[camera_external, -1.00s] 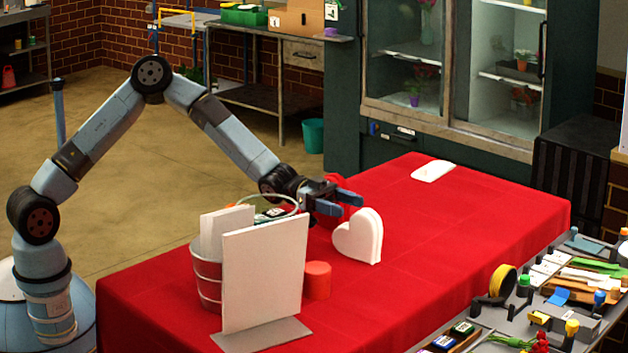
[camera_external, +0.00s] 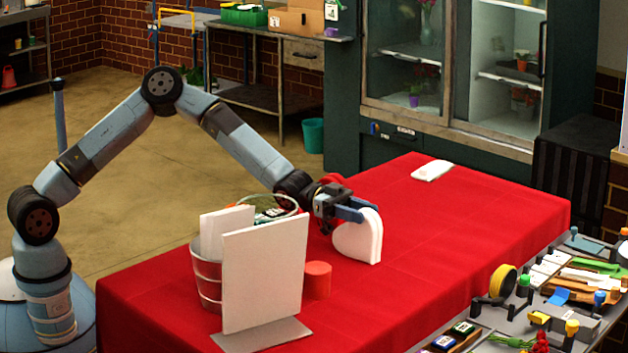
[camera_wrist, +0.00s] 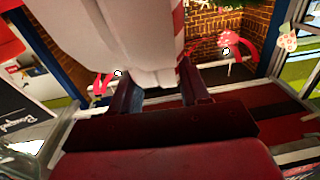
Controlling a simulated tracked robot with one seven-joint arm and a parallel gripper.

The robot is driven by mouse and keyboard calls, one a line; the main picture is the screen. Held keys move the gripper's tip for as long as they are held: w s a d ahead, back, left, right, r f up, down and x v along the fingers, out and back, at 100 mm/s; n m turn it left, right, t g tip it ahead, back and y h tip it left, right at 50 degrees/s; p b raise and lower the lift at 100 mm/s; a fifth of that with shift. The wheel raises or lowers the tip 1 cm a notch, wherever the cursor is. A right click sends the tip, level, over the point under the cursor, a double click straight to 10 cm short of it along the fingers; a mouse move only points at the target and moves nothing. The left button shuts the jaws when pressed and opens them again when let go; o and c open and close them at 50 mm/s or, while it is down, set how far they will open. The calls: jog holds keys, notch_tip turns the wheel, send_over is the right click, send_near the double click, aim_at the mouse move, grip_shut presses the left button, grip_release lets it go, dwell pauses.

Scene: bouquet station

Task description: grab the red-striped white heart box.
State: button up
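The white heart box (camera_external: 358,240) stands upright on the red-covered table, right of centre in the external view. Its stripes do not show there. In the wrist view a large white form (camera_wrist: 110,35) with a red-striped right edge fills the upper middle, close in front of the fingers. My gripper (camera_external: 353,211) is at the top left lobe of the heart box and partly covers it. In the wrist view the two fingers of my gripper (camera_wrist: 158,92) are spread apart, with the white form's lower edge reaching between them. Whether they touch it is unclear.
A white panel on a stand (camera_external: 264,275) and a metal bucket (camera_external: 206,270) stand at the front left. A red cylinder (camera_external: 318,280) stands beside the panel. A small white item (camera_external: 432,170) lies at the back. The red table (camera_external: 470,220) is clear to the right.

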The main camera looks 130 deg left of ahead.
grip_shut()
jog(key=shift+r, duration=0.1)
dwell(0.3)
